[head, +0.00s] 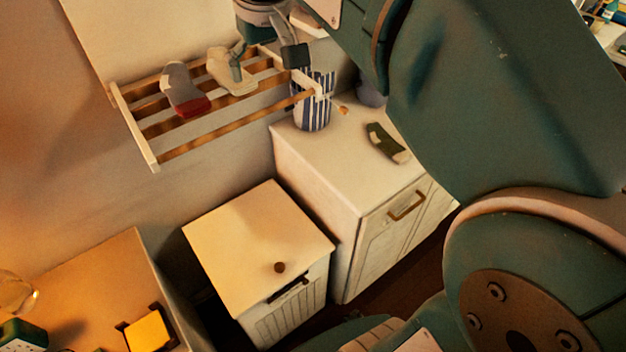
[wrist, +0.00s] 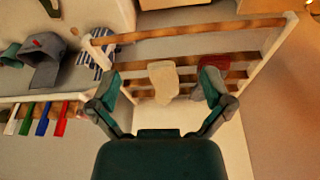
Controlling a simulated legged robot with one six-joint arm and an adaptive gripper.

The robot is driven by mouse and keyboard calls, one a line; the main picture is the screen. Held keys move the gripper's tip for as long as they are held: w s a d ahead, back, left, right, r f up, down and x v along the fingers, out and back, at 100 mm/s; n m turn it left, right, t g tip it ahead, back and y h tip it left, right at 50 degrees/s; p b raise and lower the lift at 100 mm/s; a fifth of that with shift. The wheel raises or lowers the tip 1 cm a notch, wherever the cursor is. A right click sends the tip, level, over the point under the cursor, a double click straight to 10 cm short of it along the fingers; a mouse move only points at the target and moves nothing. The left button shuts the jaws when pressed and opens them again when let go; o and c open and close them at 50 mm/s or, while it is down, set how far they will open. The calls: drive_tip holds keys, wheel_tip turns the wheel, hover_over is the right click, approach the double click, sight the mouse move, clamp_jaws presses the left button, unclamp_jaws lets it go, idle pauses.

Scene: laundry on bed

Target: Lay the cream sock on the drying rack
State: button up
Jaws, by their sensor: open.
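The cream sock (head: 232,76) lies across the slats of the wooden drying rack (head: 148,152), beside a grey sock with a red end (head: 183,92). In the wrist view the cream sock (wrist: 163,82) lies on the rack (wrist: 190,27) ahead of my gripper (wrist: 158,88), between the lines of its two fingers. The grey and red sock (wrist: 212,72) is close to the right finger. My gripper (head: 267,64) is open above the rack's far right end. One finger overlaps the cream sock in the head view; I cannot tell whether they touch.
A blue-and-white striped container (head: 311,108) stands on a white cabinet (head: 320,165) next to the rack. A dark green sock (head: 386,143) lies on the cabinet top. A lower cream cabinet (head: 250,235) stands in front. Several coloured strips (wrist: 42,118) hang at the wrist view's left.

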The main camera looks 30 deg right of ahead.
drive_tip(key=s+f+m+t, duration=0.1)
drive_tip(key=s+f+t, duration=0.1)
drive_tip(key=s+f, duration=1.3)
drive_tip(key=shift+d+f+t, duration=0.25)
drive_tip(key=shift+f+t, duration=0.05)
